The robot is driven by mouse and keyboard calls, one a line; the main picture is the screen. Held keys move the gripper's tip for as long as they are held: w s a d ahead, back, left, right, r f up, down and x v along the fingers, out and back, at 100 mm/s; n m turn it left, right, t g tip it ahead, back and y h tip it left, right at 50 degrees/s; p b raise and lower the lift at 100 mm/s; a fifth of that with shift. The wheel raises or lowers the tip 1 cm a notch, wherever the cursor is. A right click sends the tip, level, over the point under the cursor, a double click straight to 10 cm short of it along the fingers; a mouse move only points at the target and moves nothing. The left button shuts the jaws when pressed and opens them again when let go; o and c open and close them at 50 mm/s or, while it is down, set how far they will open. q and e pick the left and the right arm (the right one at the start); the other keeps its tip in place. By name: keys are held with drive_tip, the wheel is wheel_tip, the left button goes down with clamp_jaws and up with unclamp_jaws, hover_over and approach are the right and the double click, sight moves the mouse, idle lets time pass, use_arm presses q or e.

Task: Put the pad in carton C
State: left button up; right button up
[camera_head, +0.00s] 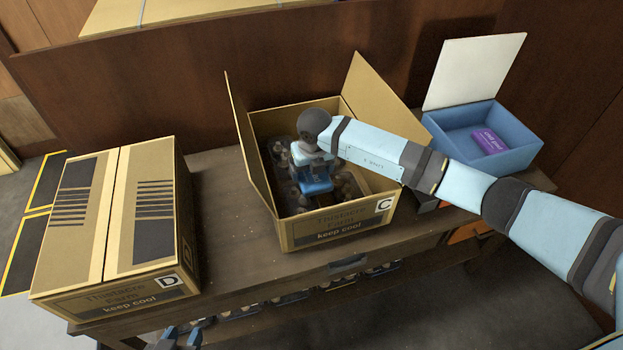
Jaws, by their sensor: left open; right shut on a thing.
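Carton C (345,235) stands open on the bench, its flaps raised, with dark trays of mushrooms (348,187) inside. My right gripper (314,178) reaches down into carton C from the right. It is shut on a blue pad (316,184) with small pale marks, over the trays; its fingertips are largely hidden, and I cannot tell whether the pad touches the trays. My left gripper (180,339) is open and empty at the bottom edge, in front of the bench, and partly cut off.
A closed carton D (103,230) stands at the left of the bench. A blue box (515,160) with a raised white lid holds a purple pack (489,141) at the right. Several mushroom trays (335,284) sit below the bench front. Bare bench shows between the cartons.

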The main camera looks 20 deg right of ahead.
sight(312, 179)
wheel_tip(312, 179, down, 3)
drive_tip(key=shift+r, duration=0.1)
drive_tip(key=shift+f, duration=0.45)
drive_tip(key=shift+f+b, duration=0.1)
drive_tip(key=shift+b, duration=0.2)
drive_tip(key=o, duration=0.8)
use_arm(q)
drive_tip(key=shift+d, duration=0.1)
drive_tip(key=shift+r, duration=0.1)
